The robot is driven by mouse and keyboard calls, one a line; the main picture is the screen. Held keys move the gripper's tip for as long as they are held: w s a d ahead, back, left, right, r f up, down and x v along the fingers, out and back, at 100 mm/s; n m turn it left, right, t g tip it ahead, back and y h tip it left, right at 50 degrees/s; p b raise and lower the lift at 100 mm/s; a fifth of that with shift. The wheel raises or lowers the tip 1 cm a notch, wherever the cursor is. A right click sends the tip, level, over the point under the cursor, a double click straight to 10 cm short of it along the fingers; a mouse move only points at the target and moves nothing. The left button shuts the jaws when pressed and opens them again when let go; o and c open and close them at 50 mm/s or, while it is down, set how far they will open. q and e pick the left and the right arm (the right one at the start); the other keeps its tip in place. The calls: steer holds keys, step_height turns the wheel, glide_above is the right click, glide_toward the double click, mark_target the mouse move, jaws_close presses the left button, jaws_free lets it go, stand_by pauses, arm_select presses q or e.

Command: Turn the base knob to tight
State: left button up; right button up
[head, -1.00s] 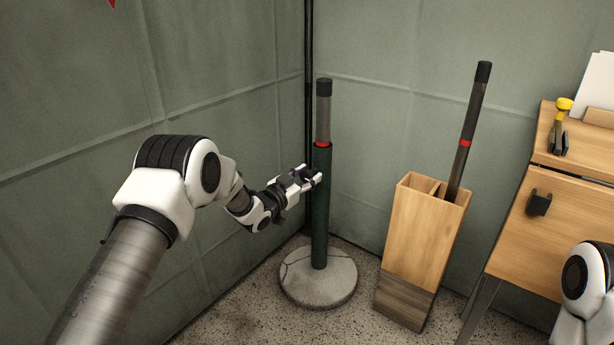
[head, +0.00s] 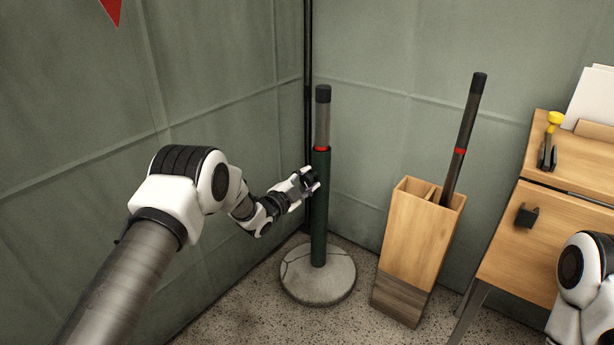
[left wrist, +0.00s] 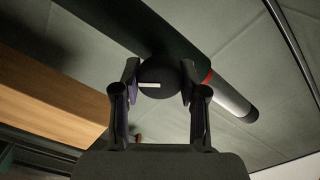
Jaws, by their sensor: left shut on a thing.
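The base is a round, cracked grey stone disc (head: 318,277) on the floor. A dark green tube (head: 319,215) stands upright in it, with a red ring and a grey, black-capped pole (head: 323,120) above. The base knob (left wrist: 158,80) is a round black knob on the tube's side, with a white mark that lies about level in the left wrist view. My left gripper (head: 314,181) is at the tube below the red ring. Its fingers (left wrist: 159,80) are shut on the knob, one on each side. In the head view the gripper hides the knob. My right gripper is out of view.
A wooden holder (head: 412,235) with a dark, red-ringed pole (head: 462,140) leaning in it stands right of the base. A wooden cabinet (head: 556,225) with a yellow-topped tool (head: 550,140) is farther right. Green walls meet close behind the tube.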

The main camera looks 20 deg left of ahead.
arm_select(q)
steer(key=m+p, duration=0.2)
steer(key=m, duration=0.4)
steer(key=m+p, duration=0.1)
steer(key=m, duration=0.3)
steer(key=shift+f, duration=0.1)
steer(key=shift+f+m+p, duration=0.1)
steer(key=shift+m+p, duration=0.2)
steer(key=shift+m, duration=1.3)
steer(key=o, duration=1.1)
